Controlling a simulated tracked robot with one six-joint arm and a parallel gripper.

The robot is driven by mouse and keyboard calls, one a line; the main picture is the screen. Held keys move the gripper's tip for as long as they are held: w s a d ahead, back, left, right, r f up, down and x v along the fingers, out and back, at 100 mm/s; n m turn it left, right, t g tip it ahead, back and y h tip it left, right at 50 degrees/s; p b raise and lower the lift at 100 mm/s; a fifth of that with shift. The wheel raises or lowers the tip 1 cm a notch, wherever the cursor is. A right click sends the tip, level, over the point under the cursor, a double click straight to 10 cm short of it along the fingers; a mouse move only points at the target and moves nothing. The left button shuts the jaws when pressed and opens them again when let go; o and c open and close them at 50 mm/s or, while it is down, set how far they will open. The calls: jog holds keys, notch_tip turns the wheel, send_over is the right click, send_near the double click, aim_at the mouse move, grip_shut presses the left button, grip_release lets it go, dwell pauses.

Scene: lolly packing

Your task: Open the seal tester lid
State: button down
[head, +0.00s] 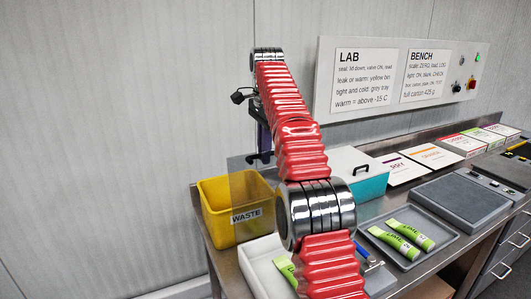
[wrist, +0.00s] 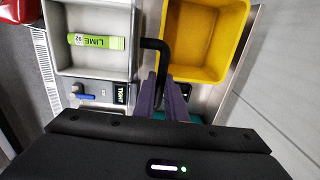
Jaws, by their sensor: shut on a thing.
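The seal tester is a pale open-topped box (head: 256,270) at the bench's near left. It also shows in the wrist view (wrist: 64,42). A green lime tube (wrist: 95,41) lies inside it. A see-through tinted panel (head: 240,188), which looks like the tester lid, stands raised in front of the waste bin. My gripper (head: 264,150) is above the tester; its purple fingers, also in the wrist view (wrist: 164,80), are shut on the black lid handle (wrist: 155,44). The tester's blue valve lever (wrist: 84,97) and a small display reading TIGHT (wrist: 120,93) are beside the box.
A yellow waste bin (head: 215,230) stands directly behind the tester. A teal box with a white lid (head: 368,185) is to the right. A grey tray (head: 440,246) holds two lime tubes (head: 401,241), with a dark scale (head: 462,200) behind it. The wall is close behind.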

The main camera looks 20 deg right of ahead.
jog(key=shift+d+r, duration=0.1)
jog(key=shift+r, duration=0.15)
jog(key=c, duration=1.8)
grip_release()
jog(key=shift+f, duration=0.1)
